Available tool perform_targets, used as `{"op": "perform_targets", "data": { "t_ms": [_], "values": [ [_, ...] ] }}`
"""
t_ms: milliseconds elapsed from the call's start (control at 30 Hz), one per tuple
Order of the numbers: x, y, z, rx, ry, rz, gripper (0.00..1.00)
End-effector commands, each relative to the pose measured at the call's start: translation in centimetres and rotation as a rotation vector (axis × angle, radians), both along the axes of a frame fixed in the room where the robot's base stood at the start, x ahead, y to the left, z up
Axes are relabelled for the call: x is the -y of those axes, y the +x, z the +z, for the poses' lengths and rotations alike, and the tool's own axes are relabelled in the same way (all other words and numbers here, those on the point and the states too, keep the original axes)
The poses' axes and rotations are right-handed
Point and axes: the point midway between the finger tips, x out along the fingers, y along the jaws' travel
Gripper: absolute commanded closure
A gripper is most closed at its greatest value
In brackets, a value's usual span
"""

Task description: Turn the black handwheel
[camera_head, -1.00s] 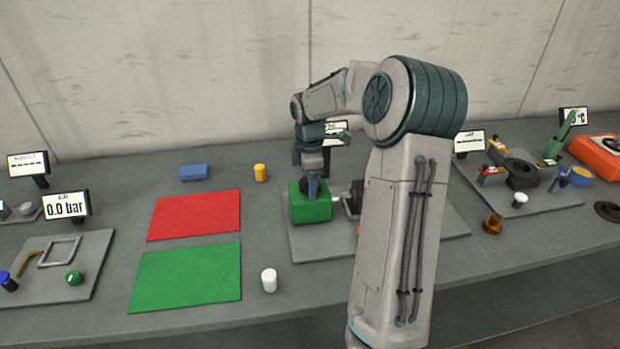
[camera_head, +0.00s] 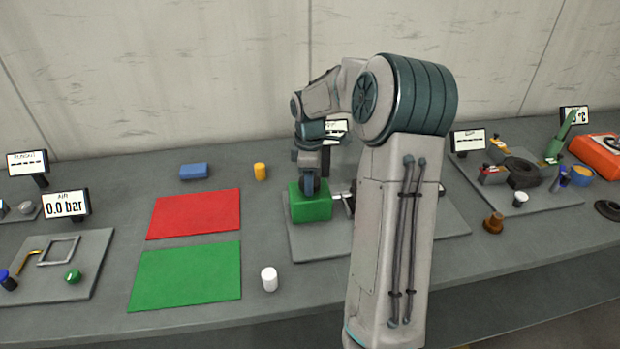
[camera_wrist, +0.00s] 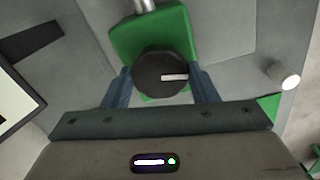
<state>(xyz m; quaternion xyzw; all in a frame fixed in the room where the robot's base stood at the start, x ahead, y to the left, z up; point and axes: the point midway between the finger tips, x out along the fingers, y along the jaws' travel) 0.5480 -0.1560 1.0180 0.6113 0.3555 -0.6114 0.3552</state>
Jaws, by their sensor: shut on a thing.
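The black handwheel (camera_wrist: 160,73) shows in the wrist view as a dark disc with a pale bar mark pointing right. It sits in front of the green block (camera_wrist: 180,30), from which a metal rod runs out at the top. My gripper (camera_wrist: 160,82) has its two blue fingers on the left and right sides of the handwheel, shut on it. In the head view my gripper (camera_head: 309,185) is at the green block (camera_head: 311,207). The handwheel is hidden there by my wrist.
The green block stands on a grey plate (camera_head: 310,247). A red mat (camera_head: 195,214) and a green mat (camera_head: 188,275) lie to the left. A white cylinder (camera_head: 269,279) stands in front, and a yellow one (camera_head: 260,171) behind. Another plate (camera_head: 540,200) with several parts lies to the right.

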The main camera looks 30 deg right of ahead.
Motion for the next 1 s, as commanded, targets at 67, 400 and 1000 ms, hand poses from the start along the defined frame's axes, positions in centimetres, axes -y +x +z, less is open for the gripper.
{"op": "perform_targets", "data": {
  "t_ms": [67,400,1000],
  "values": [
    [-0.04,0.01,0.02,0.0,-0.002,-0.069,0.7],
    [-0.05,0.02,0.01,0.0,-0.001,-0.394,0.7],
    [0.0,0.02,0.03,0.002,-0.002,-0.963,0.7]
  ]
}}
